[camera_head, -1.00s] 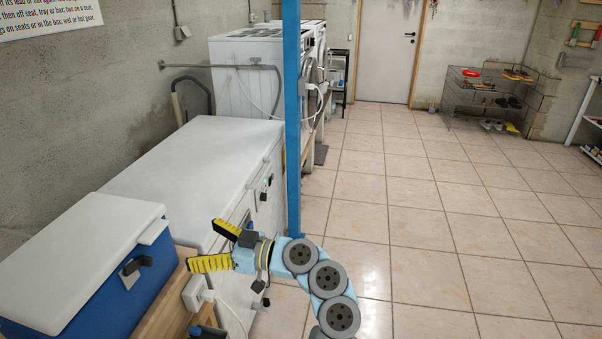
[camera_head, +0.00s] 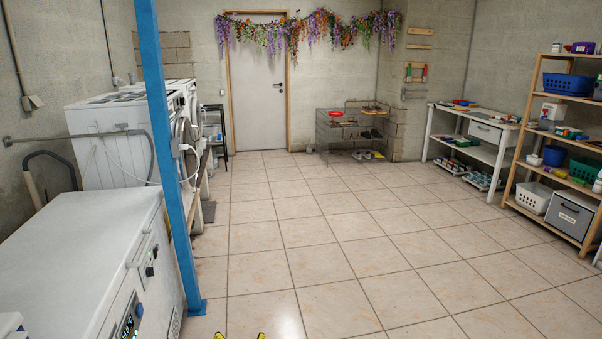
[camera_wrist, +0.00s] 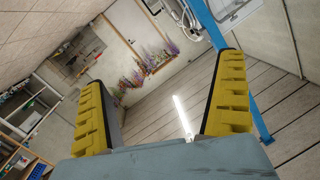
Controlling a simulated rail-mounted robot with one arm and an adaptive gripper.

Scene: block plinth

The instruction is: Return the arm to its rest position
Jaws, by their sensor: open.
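My gripper (camera_wrist: 161,108) fills the lower part of the wrist view. Its two yellow ribbed fingers stand wide apart with nothing between them. In the head view only the yellow tips of my gripper (camera_head: 240,336) show at the bottom edge, over the floor. The rest of my arm is out of that view. The wrist view is tilted and shows the ceiling, a wall with hanging flowers (camera_wrist: 150,68) and a light strip beyond the fingers.
A blue post (camera_head: 168,150) rises at the left beside a white chest freezer (camera_head: 70,260). White washing machines (camera_head: 125,135) stand behind it. Shelves (camera_head: 562,140) and a white side table (camera_head: 475,140) line the right. The tiled floor (camera_head: 330,240) in the middle is clear.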

